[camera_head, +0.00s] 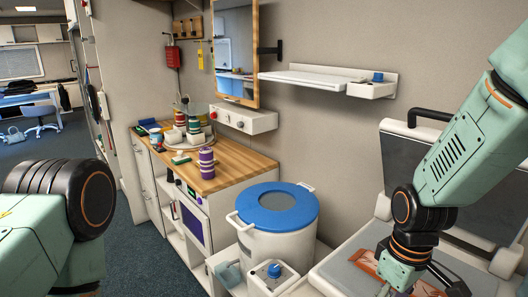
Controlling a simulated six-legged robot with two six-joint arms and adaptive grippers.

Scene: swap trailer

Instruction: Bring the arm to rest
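My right arm (452,160), pale green with black joints, comes in from the upper right and bends downward. My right gripper (424,280) hangs low over a grey padded surface (345,278) at the lower right. Its fingertips run to the bottom edge, so its opening is unclear. An orange-brown item (368,262) shows beside and behind the gripper; I cannot tell whether they touch. My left arm (40,225) fills the lower left with a large black joint. My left gripper is out of view.
A white bin with a blue lid (277,205) stands in the middle. Behind it, a wood-topped counter (235,172) holds a purple-striped stack (207,162) and several cups. A white wall shelf (315,80) hangs above. Open floor (145,245) lies left of the counter.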

